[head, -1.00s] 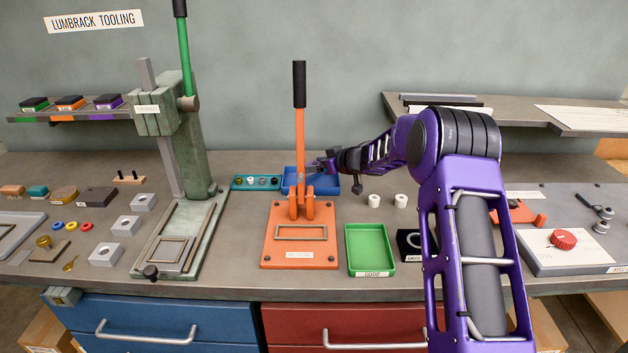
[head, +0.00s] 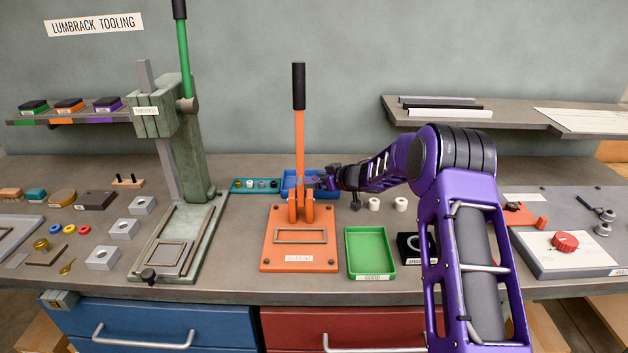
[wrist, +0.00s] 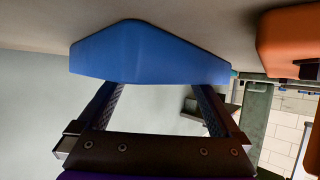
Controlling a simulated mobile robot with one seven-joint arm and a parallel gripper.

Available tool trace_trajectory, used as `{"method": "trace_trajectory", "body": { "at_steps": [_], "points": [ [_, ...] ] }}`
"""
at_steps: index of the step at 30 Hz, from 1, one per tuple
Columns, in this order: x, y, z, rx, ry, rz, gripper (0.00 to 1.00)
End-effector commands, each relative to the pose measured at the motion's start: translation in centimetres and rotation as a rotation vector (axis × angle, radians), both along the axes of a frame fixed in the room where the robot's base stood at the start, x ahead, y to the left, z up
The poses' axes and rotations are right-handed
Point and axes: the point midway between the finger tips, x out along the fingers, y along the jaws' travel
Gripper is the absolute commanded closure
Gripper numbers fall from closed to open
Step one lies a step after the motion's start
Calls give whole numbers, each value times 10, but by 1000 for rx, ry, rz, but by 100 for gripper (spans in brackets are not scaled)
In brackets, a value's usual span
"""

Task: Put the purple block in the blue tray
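The blue tray (head: 290,190) lies on the bench behind the orange press, partly hidden by its post. My gripper (head: 316,182) reaches in from the right, low at the tray. In the wrist view the blue tray (wrist: 150,52) fills the upper middle and covers my fingertips. I cannot tell whether something is between the hidden tips. I cannot make out a loose purple block; the tray's inside is mostly hidden.
The orange press (head: 299,240) with its tall lever stands close in front of the tray. A teal rack (head: 243,185) is left of it. Two white cylinders (head: 374,204) and a green tray (head: 370,252) are on the right. A purple-based black box (head: 108,104) sits on the left shelf.

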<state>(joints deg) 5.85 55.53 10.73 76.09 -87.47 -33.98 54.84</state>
Motion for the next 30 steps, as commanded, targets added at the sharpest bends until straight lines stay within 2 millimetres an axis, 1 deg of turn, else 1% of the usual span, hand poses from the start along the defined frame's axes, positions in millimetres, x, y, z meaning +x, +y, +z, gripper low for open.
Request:
{"method": "trace_trajectory", "body": {
  "at_steps": [3,5,8,15,18,21,25,30],
  "points": [
    [0,-1,5,-2,-2,0,0],
    [-4,-5,7,0,0,-1,0],
    [-14,-16,15,-1,-1,-2,0],
    [-48,-50,38,0,0,-3,0],
    [-61,-61,46,-1,-1,-2,0],
    [-69,-70,51,-1,0,-2,0],
    [-75,-75,54,0,0,0,0],
    [-77,-76,55,0,0,1,0]
  ]
}}
